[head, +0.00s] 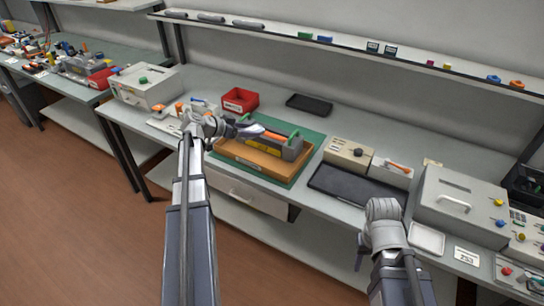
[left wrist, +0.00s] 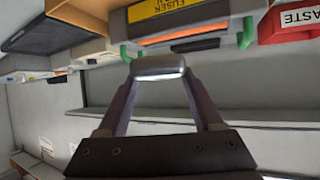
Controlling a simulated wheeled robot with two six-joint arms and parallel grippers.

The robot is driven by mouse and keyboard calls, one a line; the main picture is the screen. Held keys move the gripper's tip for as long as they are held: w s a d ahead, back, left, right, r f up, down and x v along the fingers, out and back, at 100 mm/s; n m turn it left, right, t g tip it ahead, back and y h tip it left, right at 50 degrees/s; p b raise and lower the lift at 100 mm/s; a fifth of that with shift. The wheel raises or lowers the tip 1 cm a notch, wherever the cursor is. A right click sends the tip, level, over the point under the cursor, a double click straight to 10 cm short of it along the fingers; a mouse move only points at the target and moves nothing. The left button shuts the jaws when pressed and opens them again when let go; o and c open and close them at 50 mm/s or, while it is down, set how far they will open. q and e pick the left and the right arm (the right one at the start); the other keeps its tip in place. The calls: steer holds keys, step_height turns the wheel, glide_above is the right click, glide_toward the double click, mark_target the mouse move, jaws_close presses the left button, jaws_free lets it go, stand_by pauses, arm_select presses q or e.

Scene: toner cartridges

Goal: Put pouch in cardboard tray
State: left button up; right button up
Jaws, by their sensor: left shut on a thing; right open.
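A silver-grey pouch (left wrist: 158,66) is held between the two fingertips of my left gripper (left wrist: 158,76) in the left wrist view. In the head view the pouch (head: 252,130) shows small at the tip of my left gripper (head: 242,128), above the back left part of the work area. The brown cardboard tray (head: 238,157) lies on a green mat, below and right of the gripper. A grey fuser unit (head: 290,150) with a yellow label and green handles stands at its back side. My right gripper (head: 361,246) is open and empty, partly hidden by its wrist, in front of the bench.
A red waste bin (head: 240,101) and a black tray (head: 309,104) stand behind the mat (head: 306,160). Beige boxes (head: 347,153) and a dark flat tray (head: 345,188) are to the right. A grey box (head: 146,84) stands left. A shelf (head: 340,49) runs along the wall.

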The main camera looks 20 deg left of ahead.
arm_select(q)
steer(key=f+n+y+b, duration=0.1)
steer(key=d+f+n+y, duration=0.1)
steer(key=shift+w+f+t+b, duration=0.2)
steer(key=shift+f+t+b, duration=0.1)
steer(key=shift+f+b, duration=0.1)
steer(key=shift+w+f+n+y+b, duration=0.15)
steer(key=shift+f+n+y+b, duration=0.15)
steer(key=shift+n+y, duration=0.35)
steer(key=shift+w+a+r+n+t+y, duration=0.1)
steer(key=shift+w+n+t+y, duration=0.05)
steer(key=shift+n+t+y, duration=0.25)
steer(key=b, duration=0.7)
glide_above(253, 156)
steer(key=s+d, duration=0.2)
steer(key=s, duration=0.1)
step_height(253, 156, down, 7)
steer(key=shift+a+r, duration=0.1)
steer(key=shift+a, duration=0.05)
step_height(253, 156, down, 3)
steer(key=b, duration=0.3)
jaws_close()
steer(key=shift+f, duration=0.25)
steer(key=shift+r, duration=0.15)
steer(key=o, duration=1.3)
jaws_free()
steer(key=shift+o, duration=0.2)
